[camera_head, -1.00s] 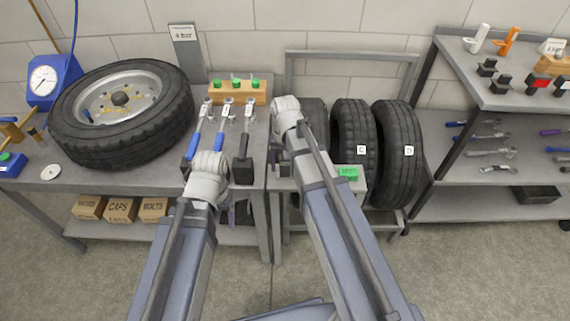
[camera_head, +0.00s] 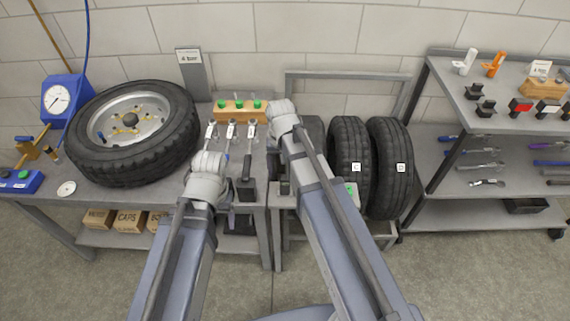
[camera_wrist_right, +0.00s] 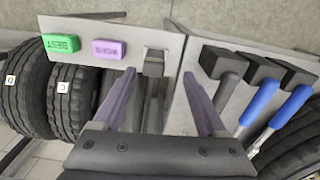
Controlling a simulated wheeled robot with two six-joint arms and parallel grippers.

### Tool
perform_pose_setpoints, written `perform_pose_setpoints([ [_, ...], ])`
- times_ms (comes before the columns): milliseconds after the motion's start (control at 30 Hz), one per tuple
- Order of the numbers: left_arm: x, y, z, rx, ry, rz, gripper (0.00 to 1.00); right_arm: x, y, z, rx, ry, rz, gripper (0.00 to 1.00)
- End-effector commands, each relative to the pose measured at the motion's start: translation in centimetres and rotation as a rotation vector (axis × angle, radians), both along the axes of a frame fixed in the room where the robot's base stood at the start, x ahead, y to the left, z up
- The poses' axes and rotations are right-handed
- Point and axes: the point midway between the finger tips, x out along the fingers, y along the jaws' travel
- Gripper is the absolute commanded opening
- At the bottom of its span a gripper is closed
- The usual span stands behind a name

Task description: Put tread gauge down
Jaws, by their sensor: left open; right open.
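A small grey gauge-like piece with a dark end, apparently the tread gauge (camera_wrist_right: 154,65), is on the small grey stand (camera_wrist_right: 115,30) in the right wrist view. My right gripper (camera_wrist_right: 160,110) is open, with one purple finger on each side of it and gaps to both. I cannot tell whether the gauge touches the stand all along its length. In the head view my right forearm hides the right fingers. My left gripper (camera_head: 230,198) is open by the front edge of the workbench (camera_head: 120,199), mostly hidden behind its wrist.
A green block (camera_wrist_right: 62,43) and a purple block (camera_wrist_right: 109,49) lie on the stand beside the gauge. Blue-handled tools (camera_wrist_right: 262,100) sit on the neighbouring bench. Tyres C (camera_head: 350,150) and D (camera_head: 392,150) stand right of my right arm. A wheel (camera_head: 130,130) lies on the bench.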

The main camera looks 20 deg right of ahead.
Motion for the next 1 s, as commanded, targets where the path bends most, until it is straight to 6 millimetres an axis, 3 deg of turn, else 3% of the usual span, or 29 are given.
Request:
perform_pose_setpoints([
  [33,0.0,0.0,0.0,0.0,0.0,0.0,0.75,-2.3,1.7,0.0,-0.009,0.006,0.067,0.75],
  [200,0.0,0.0,0.0,0.0,0.0,0.0,0.75,-8.8,6.5,0.0,-0.052,0.031,0.339,0.75],
  [367,0.0,0.0,0.0,0.0,0.0,0.0,0.75,-12.5,8.7,0.1,-0.081,0.046,0.508,0.75],
  [733,0.0,0.0,0.1,0.0,0.0,0.0,0.75,-13.2,9.2,0.2,-0.09,0.051,0.554,0.75],
  [900,0.0,0.0,1.6,0.0,0.0,0.0,0.75,-13.2,9.2,1.8,-0.089,0.051,0.553,0.75],
  [1000,0.0,0.0,1.2,0.0,0.0,0.0,0.75,-13.2,9.2,1.3,-0.089,0.051,0.552,0.75],
])
